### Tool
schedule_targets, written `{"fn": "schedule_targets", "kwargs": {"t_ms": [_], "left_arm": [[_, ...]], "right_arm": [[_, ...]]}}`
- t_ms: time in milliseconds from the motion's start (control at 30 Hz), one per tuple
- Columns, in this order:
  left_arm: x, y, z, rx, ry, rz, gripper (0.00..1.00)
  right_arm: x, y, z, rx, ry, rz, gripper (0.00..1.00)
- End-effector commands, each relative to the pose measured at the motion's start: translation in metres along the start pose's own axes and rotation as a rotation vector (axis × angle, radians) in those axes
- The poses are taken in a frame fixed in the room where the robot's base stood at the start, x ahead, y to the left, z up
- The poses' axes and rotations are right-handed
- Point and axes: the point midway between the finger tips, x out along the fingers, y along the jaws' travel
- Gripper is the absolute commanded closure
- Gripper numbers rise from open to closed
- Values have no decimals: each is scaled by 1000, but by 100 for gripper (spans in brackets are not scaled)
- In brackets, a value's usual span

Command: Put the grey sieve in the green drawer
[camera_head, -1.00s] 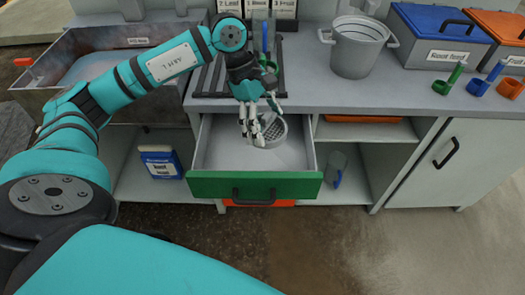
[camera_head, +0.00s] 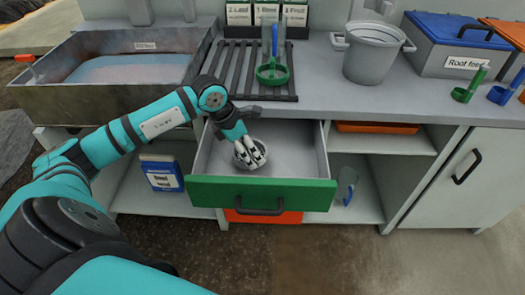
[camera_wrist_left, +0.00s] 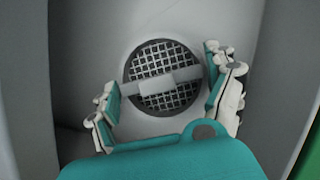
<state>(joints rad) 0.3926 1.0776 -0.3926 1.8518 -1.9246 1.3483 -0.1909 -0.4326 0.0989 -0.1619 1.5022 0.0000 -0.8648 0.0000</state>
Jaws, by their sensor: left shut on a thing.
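The grey sieve (camera_head: 249,165) is round, with a dark mesh and a flat bar across it in the left wrist view (camera_wrist_left: 160,60). My left gripper (camera_head: 255,153) is shut on the sieve, with fingers on both sides of it in the left wrist view (camera_wrist_left: 166,84). The sieve is inside the open green drawer (camera_head: 300,192), low over or on its pale floor, toward the left. I cannot tell whether it touches the floor. The fingers hide part of the sieve in the head view. My right gripper is not in view.
The drawer's right part is empty. Above it, a black rack (camera_head: 228,70) and a green ring-shaped holder (camera_head: 272,76) are on the counter. A grey bucket (camera_head: 372,55) and a blue-lidded box (camera_head: 440,60) stand right. A metal basin (camera_head: 60,97) is at the left.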

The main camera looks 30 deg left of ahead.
Motion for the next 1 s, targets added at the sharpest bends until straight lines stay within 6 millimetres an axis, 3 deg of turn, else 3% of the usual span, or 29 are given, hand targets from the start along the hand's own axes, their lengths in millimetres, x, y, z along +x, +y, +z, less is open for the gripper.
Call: {"fn": "schedule_targets", "kwargs": {"t_ms": [100,433,567,900,933,1000], "left_arm": [[14,0,-6,0,0,0,45],[26,-1,37,1,-6,-2,45],[37,0,28,0,1,0,45],[39,0,27,2,-1,1,45],[39,0,27,1,-1,1,11],[38,0,28,1,0,1,1]], "right_arm": [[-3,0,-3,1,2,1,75],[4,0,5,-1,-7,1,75],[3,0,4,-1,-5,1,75],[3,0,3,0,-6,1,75],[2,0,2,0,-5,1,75],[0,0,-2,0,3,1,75]]}}
